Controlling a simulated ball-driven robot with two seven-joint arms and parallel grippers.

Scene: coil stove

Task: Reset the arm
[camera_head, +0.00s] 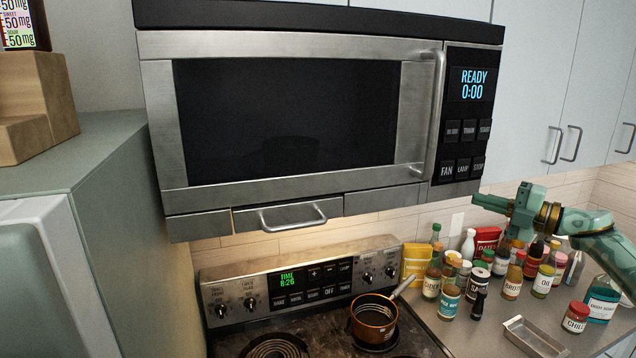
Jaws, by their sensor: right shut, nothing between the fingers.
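My right arm comes in from the right edge, and its green gripper (492,203) points left, just below the lower right corner of the microwave. It is shut and empty, apart from the bottles on the counter behind and below it. My left gripper is not in view.
A microwave (290,118) with a closed door hangs above the coil stove (305,285). A copper pot (374,318) sits on a burner. Several bottles and jars, including a blue one (603,300), crowd the right counter near a metal tray (535,338). A fridge (60,170) stands left.

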